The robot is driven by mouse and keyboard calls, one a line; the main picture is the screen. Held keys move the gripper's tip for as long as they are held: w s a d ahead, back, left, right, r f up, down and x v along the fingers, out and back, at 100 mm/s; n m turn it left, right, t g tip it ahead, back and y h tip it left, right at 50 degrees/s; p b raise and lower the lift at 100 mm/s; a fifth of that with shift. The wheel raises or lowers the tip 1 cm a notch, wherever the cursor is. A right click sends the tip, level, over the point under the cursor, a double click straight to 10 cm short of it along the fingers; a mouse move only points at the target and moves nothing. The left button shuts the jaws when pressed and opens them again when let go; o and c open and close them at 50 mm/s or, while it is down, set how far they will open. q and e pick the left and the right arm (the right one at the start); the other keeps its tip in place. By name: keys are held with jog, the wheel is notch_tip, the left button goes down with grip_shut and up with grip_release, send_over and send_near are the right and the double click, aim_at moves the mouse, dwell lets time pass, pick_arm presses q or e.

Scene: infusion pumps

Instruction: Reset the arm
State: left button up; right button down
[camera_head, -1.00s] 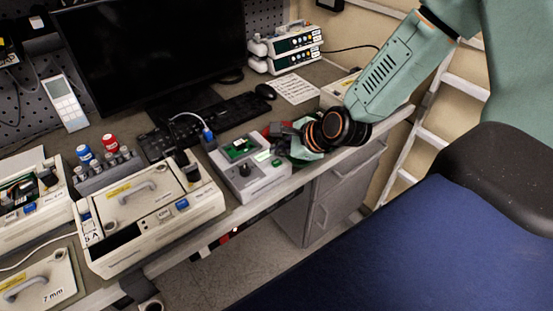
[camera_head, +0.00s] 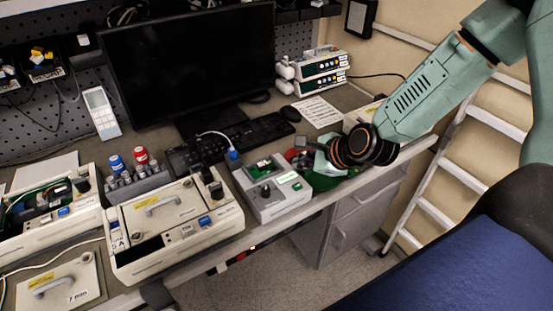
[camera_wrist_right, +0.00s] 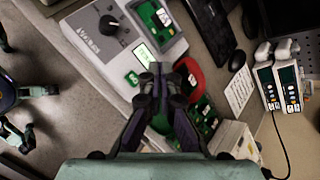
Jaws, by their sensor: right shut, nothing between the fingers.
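My right arm comes in from the upper right in the head view. Its wrist hides much of my right gripper (camera_head: 304,150), which is over the bench just right of the grey test device (camera_head: 272,196). In the right wrist view, the dark fingers of my right gripper (camera_wrist_right: 162,72) are together with nothing held. Their tips appear beside the test device (camera_wrist_right: 125,32) and in front of a red tray (camera_wrist_right: 188,72) and green circuit boards (camera_wrist_right: 203,118). I cannot tell whether they touch anything. My left gripper is out of view.
Infusion pumps (camera_head: 320,68) stand at the back right, beside a monitor (camera_head: 190,65), keyboard (camera_head: 232,139) and paper sheet (camera_head: 318,112). A ladder (camera_head: 455,172) stands right.

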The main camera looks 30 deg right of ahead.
jog(key=shift+w+n, duration=0.1)
jog(key=shift+n, duration=1.6)
jog(key=shift+s+a+n, duration=0.1)
jog(key=shift+s+n, duration=0.25)
jog(key=shift+n, duration=0.65)
jog(key=s+a+f+n+b, duration=0.1)
jog(key=f+n, duration=0.1)
jog(key=s+f+n+g+b, duration=0.1)
jog(key=s+f+n, duration=0.1)
jog(key=s+a+f+n+b, duration=0.1)
jog(key=f+n, duration=0.1)
jog(key=f, duration=0.1)
jog(key=shift+s+a+h, duration=0.3)
jog(key=shift+a+h, duration=0.05)
jog(key=shift+h, duration=0.05)
jog(key=s+a+f+n+g+h+b, duration=0.1)
jog(key=s+f+n+g+b, duration=0.3)
jog(key=s+f, duration=0.9)
jog(key=s+a+f+n+g+b, duration=0.3)
jog(key=s+f+n+b, duration=0.5)
jog(key=s+f+b, duration=0.3)
notch_tip(320, 180, down, 3)
jog(key=shift+s+a+g+h+b, duration=0.35)
jog(key=shift+s+a, duration=0.3)
jog(key=shift+s, duration=0.25)
